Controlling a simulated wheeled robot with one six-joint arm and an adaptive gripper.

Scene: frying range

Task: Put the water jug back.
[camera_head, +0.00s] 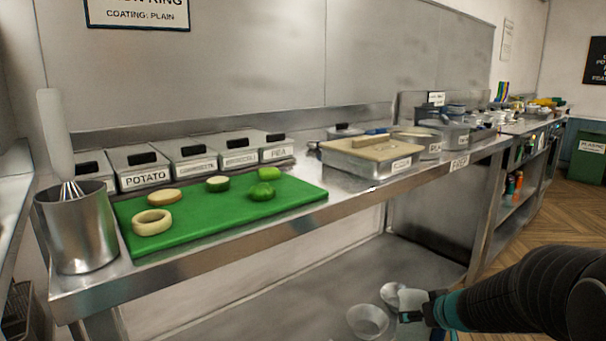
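My arm reaches in from the lower right, and my gripper (420,308) is low down, over the lower shelf of the steel counter. A pale, jug-like vessel (411,299) is right at my gripper's fingers. It may be the water jug, but it is small and partly covered. I cannot tell whether the fingers are closed on it or only beside it. A clear or pale bowl-like container (367,320) stands just left of it, and a rounded pale piece (391,294) shows between them. No label on these vessels can be read.
The counter holds a green board (225,217) with cut vegetable pieces, a steel pot (80,235) with a whisk-ended tool, and several labelled bins. A lidded tray (370,162) stands farther right. The lower shelf (290,300) has bare room at left.

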